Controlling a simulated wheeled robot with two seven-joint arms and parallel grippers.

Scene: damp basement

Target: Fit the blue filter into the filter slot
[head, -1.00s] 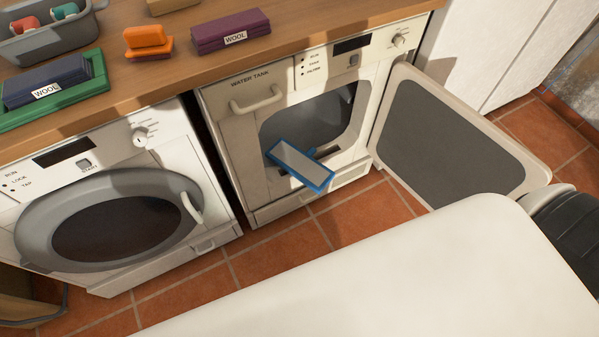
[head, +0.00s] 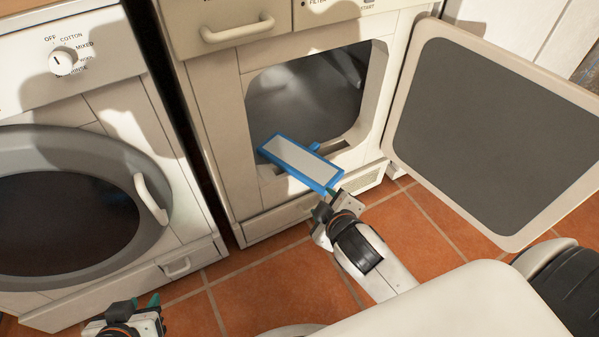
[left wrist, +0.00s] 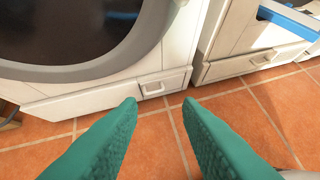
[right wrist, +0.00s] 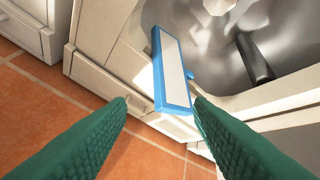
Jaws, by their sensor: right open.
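The blue filter (head: 300,162) is a flat blue frame with a pale panel. It sticks out at a slant from the lower lip of the open dryer door opening; it also shows in the right wrist view (right wrist: 173,68). The dark filter slot (head: 336,148) shows in that lip, partly hidden behind the filter. I cannot tell whether the filter touches the slot. My right gripper (head: 329,200) is open at the filter's near end, with its fingers apart in the right wrist view. My left gripper (head: 143,303) is open and empty, low before the washer.
The dryer door (head: 490,130) stands wide open to the right. A washer (head: 70,215) with a shut round door is on the left. The water tank handle (head: 237,30) is above the opening. Tiled floor (head: 255,285) lies clear in front.

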